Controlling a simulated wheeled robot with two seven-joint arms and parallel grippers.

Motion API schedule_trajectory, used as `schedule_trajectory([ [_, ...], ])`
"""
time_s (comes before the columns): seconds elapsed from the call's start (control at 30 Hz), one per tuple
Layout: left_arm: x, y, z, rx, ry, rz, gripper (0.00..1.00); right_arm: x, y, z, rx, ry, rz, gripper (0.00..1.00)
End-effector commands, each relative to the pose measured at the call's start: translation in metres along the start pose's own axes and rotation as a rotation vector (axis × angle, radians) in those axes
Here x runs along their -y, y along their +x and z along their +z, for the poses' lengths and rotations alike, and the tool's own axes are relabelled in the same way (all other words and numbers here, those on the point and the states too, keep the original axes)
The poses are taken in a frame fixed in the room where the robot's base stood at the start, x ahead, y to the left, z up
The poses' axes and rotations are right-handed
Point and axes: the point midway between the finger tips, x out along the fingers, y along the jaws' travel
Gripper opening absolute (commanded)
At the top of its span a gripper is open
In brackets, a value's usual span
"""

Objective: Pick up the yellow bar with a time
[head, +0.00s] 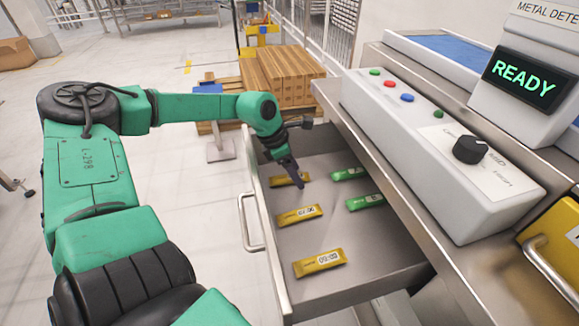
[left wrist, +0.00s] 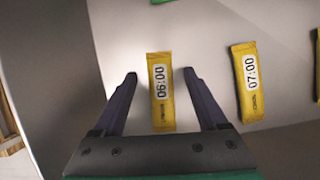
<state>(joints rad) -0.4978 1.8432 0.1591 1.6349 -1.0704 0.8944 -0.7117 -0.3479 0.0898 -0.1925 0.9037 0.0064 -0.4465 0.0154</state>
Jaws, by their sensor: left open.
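Several bars lie in an open metal drawer (head: 375,255). A yellow bar (head: 281,180) at the far end is partly hidden by my left gripper (head: 297,183). In the left wrist view this yellow bar (left wrist: 160,95) reads 06:00 and lies between the two open fingers of the gripper (left wrist: 160,76). A second yellow bar (head: 298,215) lies nearer; a yellow bar (left wrist: 248,80) reading 07:00 shows right of the fingers. A third yellow bar (head: 319,262) lies nearest. Two green bars (head: 348,173) and (head: 365,202) lie on the drawer's right side. My right gripper is not in view.
A control panel (head: 420,130) with buttons and a black knob stands above the drawer on the right. A screen (head: 522,82) reads READY. The drawer's left wall and handle (head: 248,222) border the bars. Stacked boxes (head: 280,75) stand behind.

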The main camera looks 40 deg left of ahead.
Motion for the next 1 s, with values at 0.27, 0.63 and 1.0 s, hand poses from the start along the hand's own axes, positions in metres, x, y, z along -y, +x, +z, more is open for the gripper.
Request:
schedule_trajectory([
  [0.27, 0.0000, 0.0006, -0.0005, 0.000, 0.000, 0.000, 0.75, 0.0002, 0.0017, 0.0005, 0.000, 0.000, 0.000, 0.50],
  [0.63, 0.0001, 0.0020, -0.0013, -0.001, 0.000, 0.000, 0.48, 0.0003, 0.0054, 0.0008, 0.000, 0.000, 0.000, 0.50],
  [1.0, 0.0000, 0.0017, -0.0012, -0.001, 0.000, 0.000, 0.00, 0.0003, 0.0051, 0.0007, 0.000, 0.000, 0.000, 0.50],
])
